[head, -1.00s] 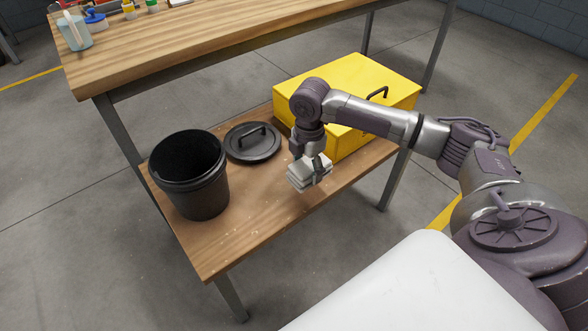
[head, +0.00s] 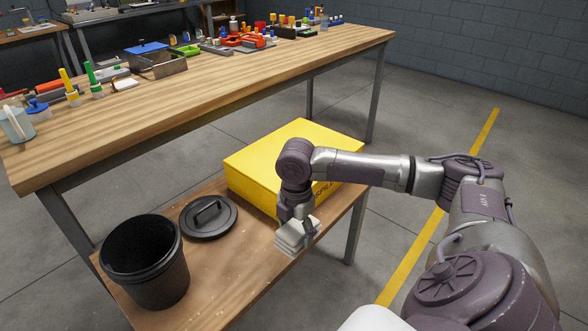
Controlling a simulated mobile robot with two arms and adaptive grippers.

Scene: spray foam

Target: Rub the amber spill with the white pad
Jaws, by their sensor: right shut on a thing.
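The white pad (head: 290,242) is a small pale block at the lower middle of the head view. My right gripper (head: 302,226) is shut on it, pointing down over the lower wooden shelf (head: 232,278). The pad shows close to the shelf's front edge, in front of the yellow box. I cannot tell whether it touches the shelf. I cannot make out the amber spill on the brown wood; the pad and gripper hide part of the surface. My left gripper is not in view.
A black bucket (head: 170,288) and its black lid (head: 225,222) sit on the shelf left of the pad. A yellow box (head: 262,165) stands behind my right gripper. The upper bench (head: 200,95) carries several tools and bottles. Bare shelf lies between bucket and pad.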

